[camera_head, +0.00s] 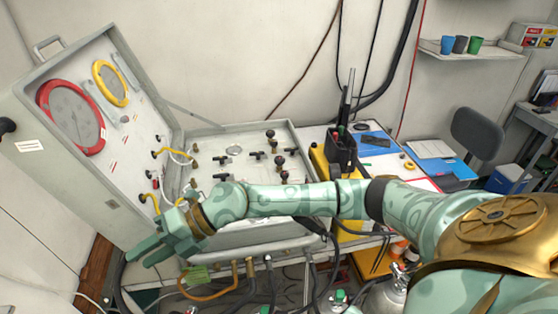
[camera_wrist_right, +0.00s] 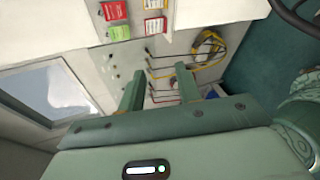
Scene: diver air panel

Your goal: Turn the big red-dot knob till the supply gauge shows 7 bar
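The open grey panel case (camera_head: 205,141) stands on the bench in the head view. Its lid holds a large red-rimmed gauge (camera_head: 72,118) and a smaller yellow-rimmed gauge (camera_head: 110,83); their readings are too small to tell. Several dark knobs (camera_head: 279,160) stand on the lower panel. I cannot make out a red dot on any of them, and my right arm hides the panel's front part. My right gripper (camera_head: 142,251) is at the case's front left, away from those knobs. In the right wrist view its two fingers (camera_wrist_right: 159,77) are apart with nothing between them. My left gripper is out of view.
Yellow hoses (camera_head: 175,156) loop at the panel's left side, and more hoses hang below its front. A black holder with tools (camera_head: 342,150) stands right of the case. The wrist view shows a wall with red and green tags (camera_wrist_right: 115,12) and hoses.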

